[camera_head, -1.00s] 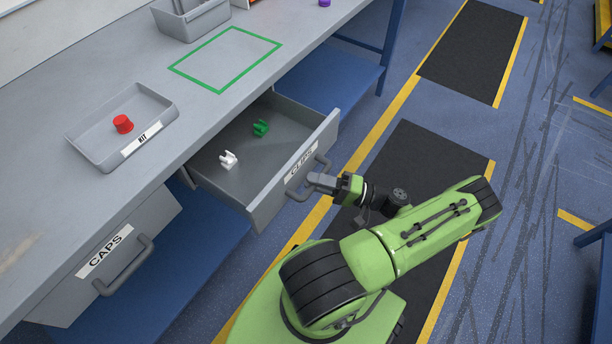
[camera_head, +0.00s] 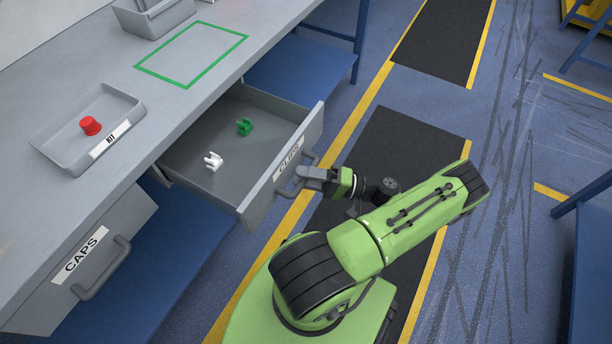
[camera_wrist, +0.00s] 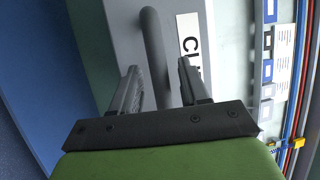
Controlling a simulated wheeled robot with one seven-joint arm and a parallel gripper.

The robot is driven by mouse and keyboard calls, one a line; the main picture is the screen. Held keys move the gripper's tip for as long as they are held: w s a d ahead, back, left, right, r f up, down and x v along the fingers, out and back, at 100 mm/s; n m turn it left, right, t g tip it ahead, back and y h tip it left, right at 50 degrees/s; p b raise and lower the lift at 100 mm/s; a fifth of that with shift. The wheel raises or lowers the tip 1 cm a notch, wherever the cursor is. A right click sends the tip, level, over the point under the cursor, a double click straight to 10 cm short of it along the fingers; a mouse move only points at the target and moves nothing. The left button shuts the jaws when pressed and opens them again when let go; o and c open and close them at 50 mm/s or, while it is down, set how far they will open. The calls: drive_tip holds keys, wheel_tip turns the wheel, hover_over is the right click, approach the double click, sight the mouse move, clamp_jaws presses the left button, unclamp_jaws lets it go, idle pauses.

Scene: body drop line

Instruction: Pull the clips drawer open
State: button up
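The clips drawer (camera_head: 276,192) is a grey drawer under the bench, labelled CLIPS, and stands far out. A white clip (camera_head: 213,161) and a green clip (camera_head: 244,126) lie inside it. Its bar handle (camera_head: 287,189) is on the drawer front and also shows in the wrist view (camera_wrist: 152,45), running between my two fingers. My gripper (camera_head: 305,174) is at the handle, with one finger on each side of the bar (camera_wrist: 162,75). It appears shut on the handle, as the drawer moves with it. The finger contact itself is partly hidden.
The caps drawer (camera_head: 62,277) is closed to the left. On the bench (camera_head: 150,110) stand a kit tray (camera_head: 60,155) with a red cap (camera_head: 90,125), a green outlined square (camera_head: 192,54) and a grey bin (camera_head: 153,20). Open floor lies to the right.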

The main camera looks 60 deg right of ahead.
idle(0.3)
drive_tip(key=b+v, duration=0.4)
drive_tip(key=v, duration=1.1)
drive_tip(key=shift+s+d, duration=0.15)
drive_tip(key=shift+s, duration=0.2)
